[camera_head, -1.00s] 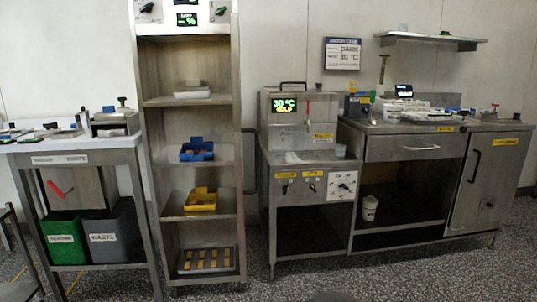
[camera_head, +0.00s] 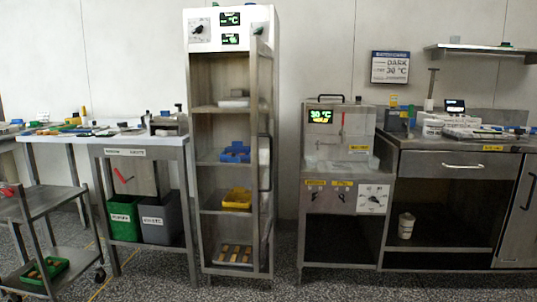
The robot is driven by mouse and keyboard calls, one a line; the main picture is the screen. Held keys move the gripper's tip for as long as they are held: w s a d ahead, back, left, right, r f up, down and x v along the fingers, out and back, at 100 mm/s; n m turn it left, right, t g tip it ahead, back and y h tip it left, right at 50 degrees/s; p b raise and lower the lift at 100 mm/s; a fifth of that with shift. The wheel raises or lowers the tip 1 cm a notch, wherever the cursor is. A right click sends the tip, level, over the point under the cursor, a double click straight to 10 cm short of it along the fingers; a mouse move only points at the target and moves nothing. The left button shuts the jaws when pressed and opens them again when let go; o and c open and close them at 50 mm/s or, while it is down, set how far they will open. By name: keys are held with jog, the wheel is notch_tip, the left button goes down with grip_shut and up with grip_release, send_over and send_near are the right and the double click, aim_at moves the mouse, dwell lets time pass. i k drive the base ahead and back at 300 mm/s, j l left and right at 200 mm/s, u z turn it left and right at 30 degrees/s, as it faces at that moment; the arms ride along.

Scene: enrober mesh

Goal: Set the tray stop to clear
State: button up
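The enrober (camera_head: 338,142) stands on a steel stand right of centre, its display reading 30 °C. A thin red part (camera_head: 343,121) shows on its front face. Below, the stand's front panel carries yellow labels (camera_head: 341,183), small dark controls and a white dial plate (camera_head: 374,198) with a dark knob. The labels are too small to read. I cannot tell which of these parts is the tray stop, or how it is set. My gripper is not in view.
A tall shelf rack (camera_head: 222,128) with blue and yellow trays stands left of the enrober. A steel counter (camera_head: 450,146) is at the right. A worktable (camera_head: 140,141) with green and grey bins under it and a cart (camera_head: 45,202) are at the left. Floor in front is clear.

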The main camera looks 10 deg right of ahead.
aim_at(233, 159)
jog(key=i+j, duration=0.55)
jog(key=i, duration=0.15)
jog(key=i+j, duration=0.55)
jog(key=i, duration=0.15)
jog(key=i+j, duration=0.55)
jog(key=i, duration=0.15)
